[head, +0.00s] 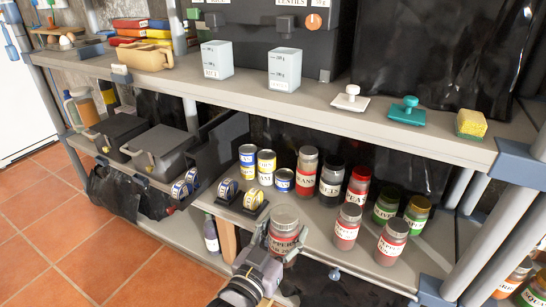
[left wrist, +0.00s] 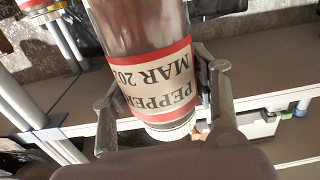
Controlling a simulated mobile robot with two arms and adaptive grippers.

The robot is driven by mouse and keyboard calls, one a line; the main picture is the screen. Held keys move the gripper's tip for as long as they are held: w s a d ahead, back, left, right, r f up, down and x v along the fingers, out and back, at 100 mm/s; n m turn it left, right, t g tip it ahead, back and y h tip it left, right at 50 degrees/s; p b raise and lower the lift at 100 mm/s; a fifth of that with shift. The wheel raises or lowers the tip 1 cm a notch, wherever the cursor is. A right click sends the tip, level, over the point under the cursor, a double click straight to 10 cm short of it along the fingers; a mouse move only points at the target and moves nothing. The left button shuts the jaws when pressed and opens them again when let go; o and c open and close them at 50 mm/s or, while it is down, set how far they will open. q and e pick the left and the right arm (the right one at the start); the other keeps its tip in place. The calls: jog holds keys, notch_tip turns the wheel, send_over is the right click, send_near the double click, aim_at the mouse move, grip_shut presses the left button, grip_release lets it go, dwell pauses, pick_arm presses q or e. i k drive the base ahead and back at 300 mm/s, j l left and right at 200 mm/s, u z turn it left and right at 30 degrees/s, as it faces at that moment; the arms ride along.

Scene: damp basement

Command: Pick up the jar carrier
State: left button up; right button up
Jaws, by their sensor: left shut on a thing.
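My left gripper (head: 268,252) is shut on a glass jar (head: 284,219) with a red and cream label reading PEPPER and a grey lid. The jar is at the front edge of the lower shelf, in front of the other jars. In the left wrist view the same jar (left wrist: 148,85) is between the two fingers, its label upside down. I cannot tell whether the jar's base touches anything. I cannot make out a jar carrier for certain. My right gripper is in neither view.
The lower shelf (head: 319,238) bears several labelled jars and tins behind and right of the held jar. The upper shelf (head: 330,113) overhangs them, with white boxes, a yellow sponge (head: 471,123) and handled blocks. Dark bins (head: 160,150) stand left. Tiled floor (head: 60,235) is clear at lower left.

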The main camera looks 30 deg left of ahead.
aim_at(145, 56)
jog(key=u, duration=1.6)
